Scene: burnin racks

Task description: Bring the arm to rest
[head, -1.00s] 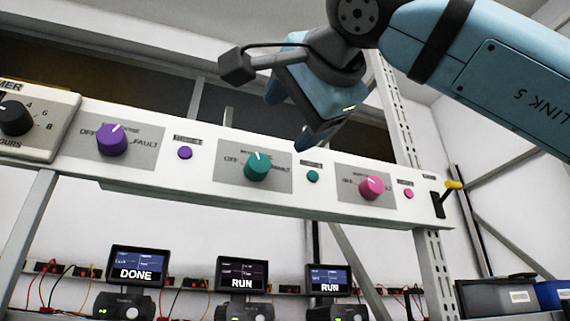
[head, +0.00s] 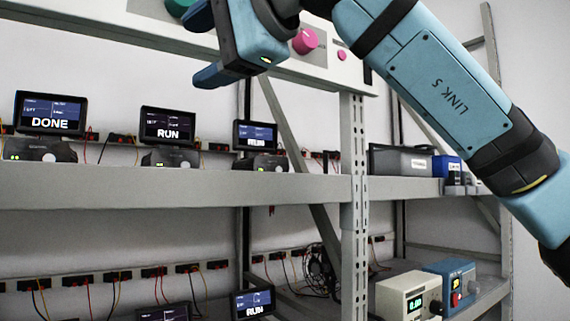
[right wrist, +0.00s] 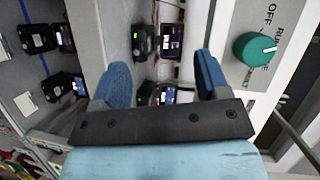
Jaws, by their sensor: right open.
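My right gripper (head: 203,46) is at the top of the head view, in front of the white control panel (head: 345,75). Its blue fingers are apart with nothing between them. In the right wrist view, the open fingers (right wrist: 162,76) frame the shelf and its small devices. A teal knob (right wrist: 254,49) on the panel is beside the right-hand finger and apart from it. My right arm comes in from the right of the head view, over the panel's end. A pink knob (head: 305,40) shows just right of the gripper. My left gripper is not in view.
Below the panel, a shelf (head: 150,187) carries devices with a DONE screen (head: 49,113), a RUN screen (head: 168,125) and a third screen (head: 255,135). A perforated upright (head: 354,190) stands right of them. A beige instrument (head: 408,295) and a blue one (head: 450,285) sit lower right.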

